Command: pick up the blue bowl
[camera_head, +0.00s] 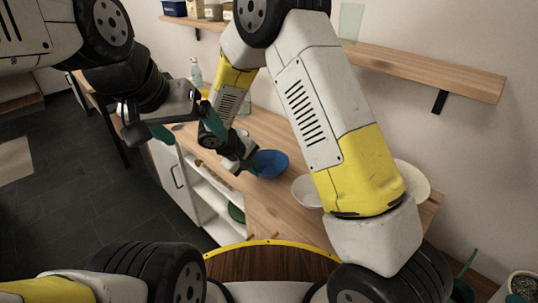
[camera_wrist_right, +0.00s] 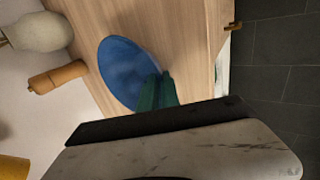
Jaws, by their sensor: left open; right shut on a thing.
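My right gripper (camera_head: 249,168) is shut on the bowl's near-left rim. One green finger (camera_wrist_right: 158,92) shows over the bowl's inside; the other finger is hidden. I cannot tell whether the bowl's base touches the counter. My left gripper (camera_head: 160,132) is open and empty, to the left of the counter and apart from the bowl.
The wooden counter (camera_head: 268,205) also holds a white bowl (camera_head: 307,191) right of the blue one and a white plate (camera_head: 414,180), partly behind my right arm. A soap bottle (camera_head: 196,73) stands at the back. A wall shelf (camera_head: 430,70) runs above. Open shelves (camera_head: 208,190) lie below.

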